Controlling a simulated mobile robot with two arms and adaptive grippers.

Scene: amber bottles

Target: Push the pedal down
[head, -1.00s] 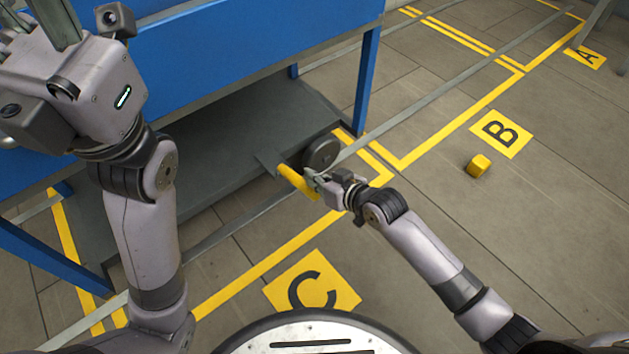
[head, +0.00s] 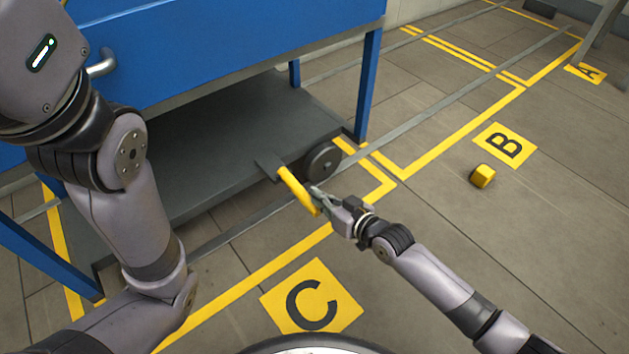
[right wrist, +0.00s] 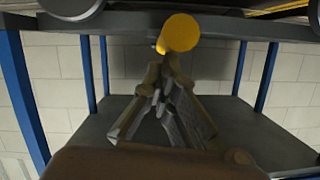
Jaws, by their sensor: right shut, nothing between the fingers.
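The yellow pedal (head: 298,190) sticks out from the dark lower shelf of the blue cart, beside a wheel, sloping down toward the lower right in the head view. Its round yellow end shows at the top middle of the right wrist view (right wrist: 181,32). My right gripper (head: 316,190) is shut and empty, its fingertips close beside the pedal's outer part. In the right wrist view the shut fingertips (right wrist: 168,66) point at the pedal's end; I cannot tell whether they touch it. My left arm is at the left; its gripper is out of frame.
The blue cart (head: 220,45) stands at upper left, with a dark wheel (head: 323,162) by the pedal. Marker C (head: 312,299) is in front. Floor to the right is mostly clear.

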